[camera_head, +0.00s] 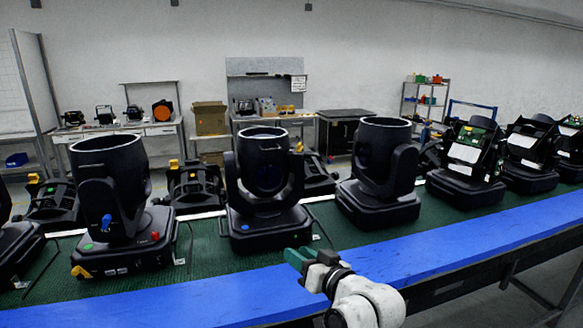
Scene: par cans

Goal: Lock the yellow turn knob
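A yellow-orange knob (80,271) sticks out at the front left corner of the base of the left black moving-head light (110,195). Its turn position is too small to tell. The same light has a blue knob (106,222) on its yoke and a red one (155,235) on its base. Smaller yellow parts show on units in the row behind. My gripper (296,258), with green fingertips, is at the lower middle, over the blue edge, in front of the middle light (265,190). It is well to the right of the yellow-orange knob and apart from it. Its finger gap cannot be made out.
The lights stand on a long green mat (210,262) with a blue front border (425,252). Another light (380,180) and several opened units stand to the right. Wire handles (183,240) rise beside the left light's base. The blue border in front is clear left of my gripper.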

